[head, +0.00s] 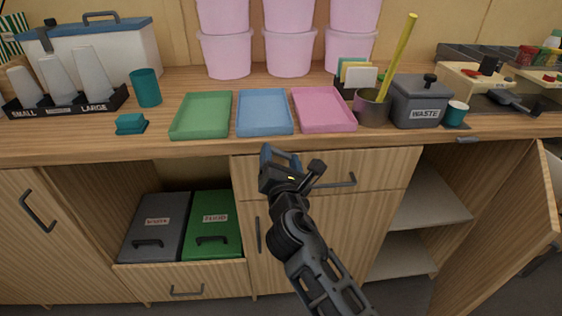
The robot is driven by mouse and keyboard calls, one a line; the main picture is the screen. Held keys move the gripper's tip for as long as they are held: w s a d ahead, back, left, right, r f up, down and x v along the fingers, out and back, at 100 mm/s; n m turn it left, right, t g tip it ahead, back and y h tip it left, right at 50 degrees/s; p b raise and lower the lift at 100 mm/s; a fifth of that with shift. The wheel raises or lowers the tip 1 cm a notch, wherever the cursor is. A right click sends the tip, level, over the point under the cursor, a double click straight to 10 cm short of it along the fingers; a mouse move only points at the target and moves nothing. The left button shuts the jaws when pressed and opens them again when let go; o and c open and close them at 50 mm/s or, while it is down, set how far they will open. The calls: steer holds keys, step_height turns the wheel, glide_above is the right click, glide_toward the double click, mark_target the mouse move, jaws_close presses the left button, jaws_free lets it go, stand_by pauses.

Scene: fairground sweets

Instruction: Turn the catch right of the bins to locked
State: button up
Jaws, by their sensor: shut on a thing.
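My gripper (281,157) is in front of the upper left part of the wooden drawer front, just under the counter edge. It is to the right of and above the two bins, a grey one (150,232) and a green one (212,224), which sit side by side in a pulled-out low drawer. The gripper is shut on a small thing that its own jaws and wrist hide. From its place right of the bins this appears to be the catch, but its shape and its locked or unlocked position cannot be made out.
The drawer handle (335,182) is right of my gripper. A cabinet door (505,235) stands open at the right. Green (176,132), blue (265,129) and pink (326,124) trays line the counter above. A grey waste box (420,100) stands further right.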

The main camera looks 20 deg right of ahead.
steer(key=shift+w+a+f+m+b, duration=0.1)
steer(key=shift+a+f+m+b, duration=0.15)
steer(key=shift+m+b, duration=1.4)
steer(key=shift+w+a+f+m+b, duration=0.15)
steer(key=shift+m+b, duration=0.7)
steer(key=shift+m, duration=1.5)
steer(key=shift+a+f+m+b, duration=0.25)
steer(key=shift+m+b, duration=1)
steer(key=shift+m, duration=0.75)
steer(key=shift+a+r, duration=0.1)
steer(key=o, duration=1)
steer(key=shift+o, duration=0.2)
steer(key=v, duration=0.8)
